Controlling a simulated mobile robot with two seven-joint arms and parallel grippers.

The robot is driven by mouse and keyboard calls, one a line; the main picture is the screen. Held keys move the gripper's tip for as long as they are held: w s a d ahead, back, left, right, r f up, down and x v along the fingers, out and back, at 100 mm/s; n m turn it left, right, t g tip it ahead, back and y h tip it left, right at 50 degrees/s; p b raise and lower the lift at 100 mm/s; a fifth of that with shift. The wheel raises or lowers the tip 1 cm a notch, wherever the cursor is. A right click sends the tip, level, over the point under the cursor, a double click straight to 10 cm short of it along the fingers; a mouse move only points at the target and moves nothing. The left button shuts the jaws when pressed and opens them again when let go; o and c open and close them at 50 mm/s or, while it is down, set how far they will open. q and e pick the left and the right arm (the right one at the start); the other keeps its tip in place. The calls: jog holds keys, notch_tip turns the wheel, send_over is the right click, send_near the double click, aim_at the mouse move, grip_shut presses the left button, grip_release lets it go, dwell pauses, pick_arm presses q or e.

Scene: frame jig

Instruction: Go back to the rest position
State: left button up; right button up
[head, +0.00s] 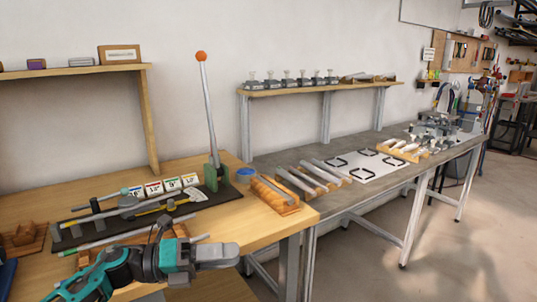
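My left gripper (218,253) shows at the bottom of the head view, at the end of a teal and grey arm that comes in from the lower left. It is in front of the wooden bench (225,229), near its front edge. I see nothing clearly held in it, and its finger gap cannot be made out from this angle. My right gripper is not in view.
A dark jig board (70,236) with grey tubes lies on the wooden bench. Behind it stands a tall lever with an orange knob (201,56). A wooden block with tubes (275,195) is at the right corner. A grey table (400,172) continues right; open floor lies beyond.

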pick_arm(q)
jog(key=s+a+f+m+t+y, duration=0.2)
jog(key=s+f+m+y, duration=0.3)
jog(key=f+m, duration=0.3)
jog(key=s+a+f+m+t+y, duration=0.3)
jog(key=s+f+m, duration=0.5)
jog(key=m, duration=0.7)
jog(key=s+a+f+m+t+y, duration=0.2)
jog(key=s+a+f+m+y, duration=0.2)
jog(key=f+m, duration=0.6)
jog(key=s+m+y, duration=0.1)
jog(key=s+y, duration=0.1)
jog(key=y, duration=0.1)
jog(key=shift+s+a+m+t, duration=0.2)
jog(key=shift+s+m+t, duration=0.1)
jog(key=shift+s, duration=0.05)
